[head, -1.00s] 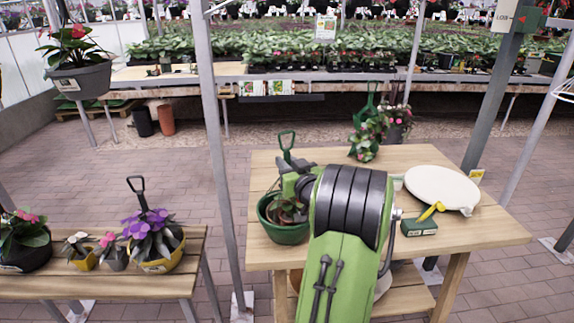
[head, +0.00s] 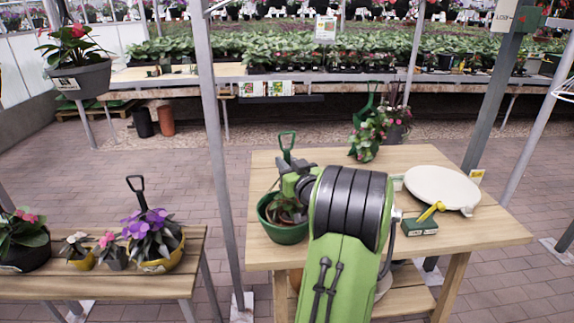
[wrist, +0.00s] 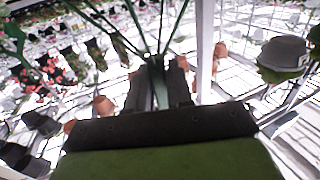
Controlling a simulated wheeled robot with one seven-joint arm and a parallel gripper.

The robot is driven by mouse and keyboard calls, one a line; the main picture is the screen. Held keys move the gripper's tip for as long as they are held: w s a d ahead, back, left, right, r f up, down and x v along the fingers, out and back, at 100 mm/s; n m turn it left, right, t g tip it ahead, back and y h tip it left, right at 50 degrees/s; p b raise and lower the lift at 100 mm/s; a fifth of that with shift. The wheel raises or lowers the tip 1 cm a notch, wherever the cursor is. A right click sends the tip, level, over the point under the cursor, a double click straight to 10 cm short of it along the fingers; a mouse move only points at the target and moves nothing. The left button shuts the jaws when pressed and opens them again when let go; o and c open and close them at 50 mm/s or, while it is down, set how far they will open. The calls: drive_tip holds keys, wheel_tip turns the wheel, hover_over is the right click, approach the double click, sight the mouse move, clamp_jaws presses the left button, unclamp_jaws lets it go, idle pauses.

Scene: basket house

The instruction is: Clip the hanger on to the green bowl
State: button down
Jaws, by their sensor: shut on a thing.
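The green bowl (head: 284,234) holds a small leafy plant and stands at the left of the wooden table, beside my arm. A green hanger (head: 287,142) shows its looped handle above the bowl. My gripper (head: 302,178) is over the bowl's far right side, partly hidden by my arm. In the wrist view my gripper (wrist: 156,88) is shut on the hanger's stem (wrist: 159,78), and thin prongs fan out from it. I cannot tell whether the prongs touch the bowl's rim.
A white round plate (head: 441,187), a green box with a yellow handle (head: 418,227) and a flower basket with a green hanger (head: 363,146) are on the table. A metal post (head: 214,150) stands left.

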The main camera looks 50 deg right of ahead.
drive_tip(key=shift+f, duration=0.1)
drive_tip(key=c, duration=0.9)
unclamp_jaws()
drive_tip(key=b+v, duration=0.3)
drive_tip(key=v, duration=1.2)
drive_tip(key=shift+s+a+b, duration=0.15)
drive_tip(key=shift+s+b, duration=0.25)
